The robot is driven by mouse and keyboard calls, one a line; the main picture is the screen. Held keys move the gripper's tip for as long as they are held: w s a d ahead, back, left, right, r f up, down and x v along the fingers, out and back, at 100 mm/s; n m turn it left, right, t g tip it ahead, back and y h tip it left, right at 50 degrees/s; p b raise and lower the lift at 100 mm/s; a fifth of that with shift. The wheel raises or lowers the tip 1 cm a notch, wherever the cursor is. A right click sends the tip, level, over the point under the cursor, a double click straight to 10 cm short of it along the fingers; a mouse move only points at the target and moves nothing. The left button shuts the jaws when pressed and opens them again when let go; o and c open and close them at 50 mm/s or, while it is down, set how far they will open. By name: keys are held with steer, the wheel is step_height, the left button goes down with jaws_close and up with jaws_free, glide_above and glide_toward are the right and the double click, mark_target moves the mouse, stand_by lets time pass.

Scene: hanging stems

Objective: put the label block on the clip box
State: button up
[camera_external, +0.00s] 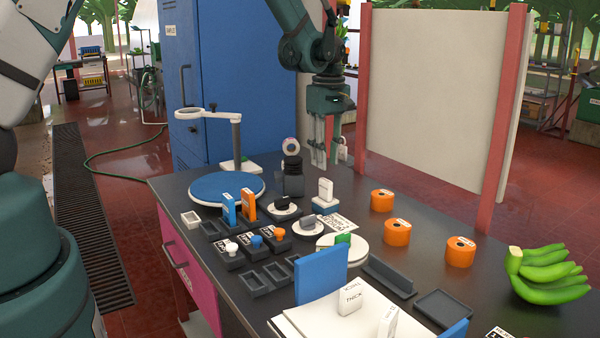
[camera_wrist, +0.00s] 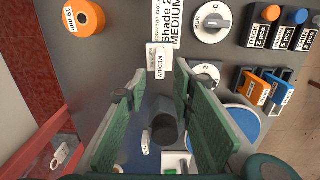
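Two similar blocks, marked THICK (camera_external: 349,302) and THIN (camera_external: 387,322), stand on a white board. Several small dark boxes with coloured knobs and printed labels (camera_external: 277,238) stand left of centre. I cannot tell which thing is the clip box.
A dark scanner-like post (camera_external: 292,180) stands near my fingers. A blue round plate (camera_external: 226,188) with a ring stand is behind left. Orange rolls (camera_external: 397,232) stand right. A dark compartment tray (camera_external: 267,280), blue panel (camera_external: 321,274) and bananas (camera_external: 545,272) are nearer the front. A white screen (camera_external: 435,85) rises behind.

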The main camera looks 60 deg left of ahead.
steer(key=shift+r+b, duration=0.3)
steer(key=shift+r, duration=2)
step_height(320, 180, up, 13)
steer(key=m+t, duration=0.2)
steer(key=m, duration=0.2)
glide_above(326, 180)
steer(key=s+d, duration=0.6)
steer(key=d, duration=0.1)
steer(key=s+d+r+m+t, duration=0.1)
steer(key=s+d+r+m, duration=0.3)
steer(key=s+d+r, duration=0.3)
steer(key=s+d+r+m+t, duration=0.2)
steer(key=s+d+m, duration=0.3)
steer(key=s, duration=0.7)
steer(key=s+d+r+m+t, duration=0.2)
steer(key=s+d+m, duration=0.3)
steer(key=s, duration=0.7)
